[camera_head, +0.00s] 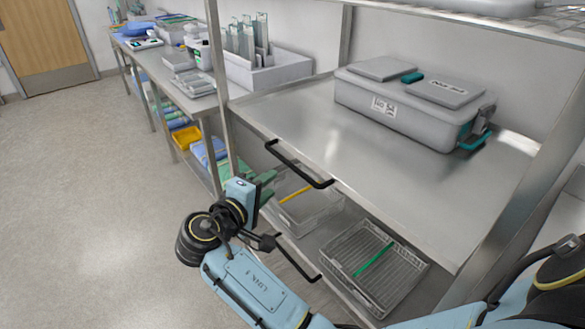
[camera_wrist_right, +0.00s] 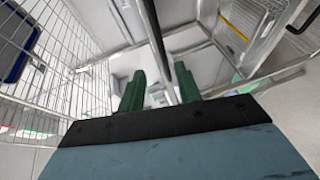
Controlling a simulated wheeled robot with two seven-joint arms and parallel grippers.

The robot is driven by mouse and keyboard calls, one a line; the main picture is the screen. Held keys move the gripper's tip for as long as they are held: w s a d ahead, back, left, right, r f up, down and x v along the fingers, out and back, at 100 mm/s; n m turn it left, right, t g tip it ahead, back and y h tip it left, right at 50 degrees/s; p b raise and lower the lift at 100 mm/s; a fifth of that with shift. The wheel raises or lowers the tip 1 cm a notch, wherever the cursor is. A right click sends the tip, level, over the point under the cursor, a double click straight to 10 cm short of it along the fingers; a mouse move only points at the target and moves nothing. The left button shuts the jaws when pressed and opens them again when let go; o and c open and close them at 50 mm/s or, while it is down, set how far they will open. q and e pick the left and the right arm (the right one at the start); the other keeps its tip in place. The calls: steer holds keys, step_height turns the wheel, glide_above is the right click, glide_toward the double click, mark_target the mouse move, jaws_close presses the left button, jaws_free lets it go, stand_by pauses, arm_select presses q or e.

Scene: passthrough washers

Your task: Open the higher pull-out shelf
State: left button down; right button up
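The higher pull-out shelf (camera_head: 290,122) is a flat steel surface with a black bar handle (camera_head: 298,166) on its front edge. A lower shelf beneath it has its own black handle (camera_head: 292,258). My right gripper (camera_head: 268,188) is just left of and below the higher handle, with its green fingers toward the rack. In the right wrist view the two green fingers (camera_wrist_right: 160,88) stand apart, and a dark bar (camera_wrist_right: 154,40) appears between them; I cannot tell whether they touch it. My left gripper is not in view.
A grey lidded case (camera_head: 405,105) stands on the higher shelf. Wire baskets (camera_head: 375,265) sit on the lower shelf. A rack post (camera_head: 217,80) rises left of the handle. A long side table (camera_head: 150,65) runs to the back. The floor (camera_head: 90,200) on the left is clear.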

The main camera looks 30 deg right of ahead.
mark_target(291, 168)
steer(key=x, duration=1.2)
steer(key=shift+a, duration=0.1)
jaws_close()
